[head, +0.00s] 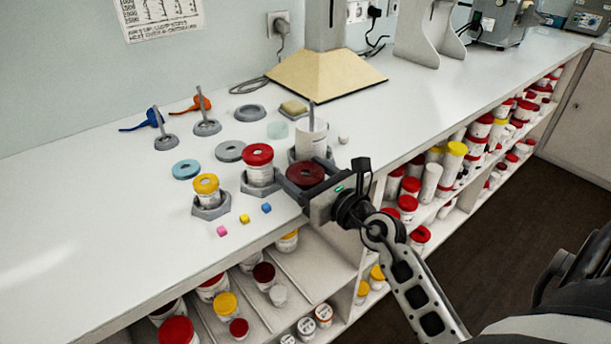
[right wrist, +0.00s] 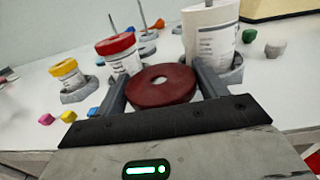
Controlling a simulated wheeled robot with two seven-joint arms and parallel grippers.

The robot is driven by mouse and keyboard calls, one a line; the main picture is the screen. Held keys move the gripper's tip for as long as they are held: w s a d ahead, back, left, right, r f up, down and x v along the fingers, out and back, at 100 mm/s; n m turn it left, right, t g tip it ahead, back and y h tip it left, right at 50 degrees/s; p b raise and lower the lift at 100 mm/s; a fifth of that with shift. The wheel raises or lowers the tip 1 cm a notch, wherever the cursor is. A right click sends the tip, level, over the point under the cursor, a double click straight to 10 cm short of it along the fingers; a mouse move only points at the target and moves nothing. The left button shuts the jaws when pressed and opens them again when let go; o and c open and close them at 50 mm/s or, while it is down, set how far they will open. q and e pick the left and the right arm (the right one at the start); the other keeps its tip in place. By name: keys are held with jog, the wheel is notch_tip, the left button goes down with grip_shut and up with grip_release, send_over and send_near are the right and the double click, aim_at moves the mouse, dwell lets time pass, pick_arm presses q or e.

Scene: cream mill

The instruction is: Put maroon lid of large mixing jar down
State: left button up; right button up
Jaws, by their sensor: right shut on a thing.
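The maroon lid (head: 305,174) is a round disc with a small hole in its middle. My right gripper (head: 308,178) is shut on it, with one finger on each side of the lid. The lid is near the front edge of the counter; I cannot tell whether it touches the surface. The lid also shows in the right wrist view (right wrist: 162,84), between the fingers. The large white mixing jar (head: 311,138) stands open in a grey holder just behind the lid, with a grey rod sticking up from it. My left gripper is not in view.
A red-lidded jar (head: 259,166) and a yellow-lidded jar (head: 207,190) stand in grey holders left of my gripper. Small cubes (head: 244,218) lie in front. A blue ring (head: 186,169) and grey disc (head: 229,151) lie behind. The counter's left part (head: 90,220) is clear.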

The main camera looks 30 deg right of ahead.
jog(key=shift+f+b, duration=0.4)
jog(key=shift+f, duration=0.15)
jog(key=o, duration=1)
jog(key=shift+s, duration=0.1)
jog(key=shift+c, duration=0.2)
jog(key=shift+r, duration=0.1)
